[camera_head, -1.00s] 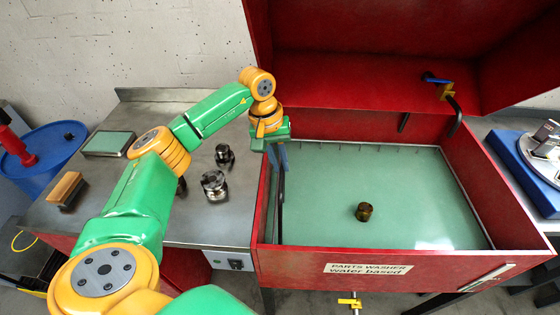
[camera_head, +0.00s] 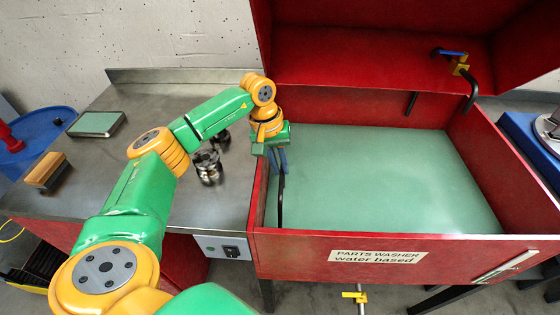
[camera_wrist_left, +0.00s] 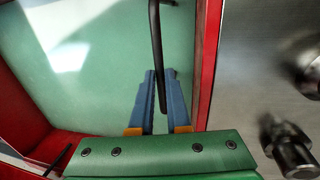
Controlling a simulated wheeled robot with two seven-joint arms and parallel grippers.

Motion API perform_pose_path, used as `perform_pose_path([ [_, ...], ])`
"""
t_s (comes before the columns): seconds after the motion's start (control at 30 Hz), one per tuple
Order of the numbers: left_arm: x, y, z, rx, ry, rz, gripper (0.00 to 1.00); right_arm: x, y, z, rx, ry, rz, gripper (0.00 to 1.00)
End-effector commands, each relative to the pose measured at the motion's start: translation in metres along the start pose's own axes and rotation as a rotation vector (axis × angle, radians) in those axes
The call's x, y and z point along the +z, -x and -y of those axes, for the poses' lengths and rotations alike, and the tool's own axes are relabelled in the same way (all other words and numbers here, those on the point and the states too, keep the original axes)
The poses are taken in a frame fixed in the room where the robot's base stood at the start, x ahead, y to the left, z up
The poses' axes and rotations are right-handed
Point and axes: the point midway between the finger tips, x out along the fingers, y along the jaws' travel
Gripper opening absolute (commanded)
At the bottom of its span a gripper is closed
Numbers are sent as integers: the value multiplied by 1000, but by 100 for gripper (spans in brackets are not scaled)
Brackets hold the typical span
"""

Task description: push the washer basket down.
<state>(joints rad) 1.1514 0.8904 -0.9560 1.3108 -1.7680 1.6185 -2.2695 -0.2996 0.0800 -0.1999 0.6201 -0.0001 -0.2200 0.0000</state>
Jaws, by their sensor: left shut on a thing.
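My left gripper (camera_head: 277,162) is at the left inner wall of the red parts washer (camera_head: 375,258), its fingers pointing down. Its blue fingers are shut on the black upright basket handle (camera_head: 281,205). In the left wrist view the handle (camera_wrist_left: 156,35) runs between the two fingers (camera_wrist_left: 163,80), close to the red wall. The basket itself is hidden under the opaque green liquid (camera_head: 390,180), whose surface looks unbroken. My right gripper is not in view.
The washer's red lid (camera_head: 370,60) stands open behind. A faucet with a blue lever (camera_head: 452,54) hangs at the back right. Dark metal parts (camera_head: 208,168) stand on the steel bench (camera_head: 110,190) at left, beside my arm. A blue drum is farther left.

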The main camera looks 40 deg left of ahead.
Motion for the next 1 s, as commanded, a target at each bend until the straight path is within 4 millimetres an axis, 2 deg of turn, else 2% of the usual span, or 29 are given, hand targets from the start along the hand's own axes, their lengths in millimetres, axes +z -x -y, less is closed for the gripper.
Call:
perform_pose_path([
  [0.03,0,-8,2,-2,1,-1,0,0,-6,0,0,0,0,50],
  [0.27,0,-4,1,-4,0,1,0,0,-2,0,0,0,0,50],
  [0.3,0,-4,1,-4,0,1,18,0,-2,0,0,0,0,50],
  [0.4,0,-4,1,-3,1,0,44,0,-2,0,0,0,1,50],
  [0.73,-1,1,0,0,1,-5,45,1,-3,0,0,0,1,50],
  [1.0,-2,55,1,1,2,-6,45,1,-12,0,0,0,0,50],
])
